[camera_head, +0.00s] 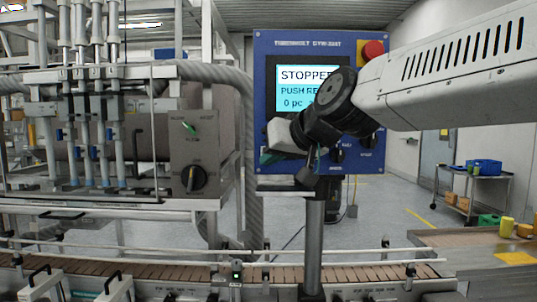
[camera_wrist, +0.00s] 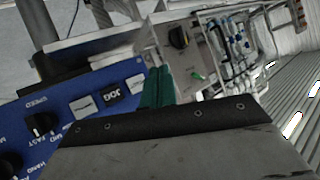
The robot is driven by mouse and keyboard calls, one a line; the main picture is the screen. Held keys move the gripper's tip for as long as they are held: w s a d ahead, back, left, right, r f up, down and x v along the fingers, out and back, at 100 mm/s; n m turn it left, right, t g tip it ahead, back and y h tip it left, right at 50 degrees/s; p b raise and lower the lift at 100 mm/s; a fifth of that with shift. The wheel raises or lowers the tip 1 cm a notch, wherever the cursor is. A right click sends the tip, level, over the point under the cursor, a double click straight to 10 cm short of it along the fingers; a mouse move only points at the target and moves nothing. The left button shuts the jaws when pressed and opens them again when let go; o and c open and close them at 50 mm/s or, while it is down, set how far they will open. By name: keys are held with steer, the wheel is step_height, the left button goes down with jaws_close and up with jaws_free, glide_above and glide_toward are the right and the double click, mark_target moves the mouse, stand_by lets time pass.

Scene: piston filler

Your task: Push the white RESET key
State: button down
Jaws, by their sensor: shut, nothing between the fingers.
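The blue control panel (camera_head: 262,75) stands in the middle of the head view, its screen (camera_head: 293,78) reading "STOPPED" and part of "PUSH RE...". My arm covers the panel's lower middle, so its keys are hidden there. In the wrist view the panel (camera_wrist: 65,82) lies tilted at the left. It shows a white key (camera_wrist: 84,106), a black JOG key (camera_wrist: 111,95) and another white key (camera_wrist: 135,83). I cannot read which white key is RESET. My gripper (camera_wrist: 157,72) is shut and empty, its green fingers beside the nearer white key; contact cannot be told. It also shows in the head view (camera_head: 267,158).
A red emergency stop button (camera_head: 372,49) sits at the panel's top right. A black SPEED knob (camera_wrist: 40,125) is on the panel. The filler's grey box with a black switch (camera_head: 193,180) stands left. A conveyor (camera_head: 190,273) runs along the front.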

steer(key=shift+w+d, duration=0.2)
steer(key=shift+w, duration=4.2)
steer(key=shift+w+f, duration=0.1)
steer(key=shift+w, duration=0.05)
steer(key=shift+w, duration=0.3)
steer(key=shift+w, duration=0.35)
steer(key=shift+s, duration=0.8)
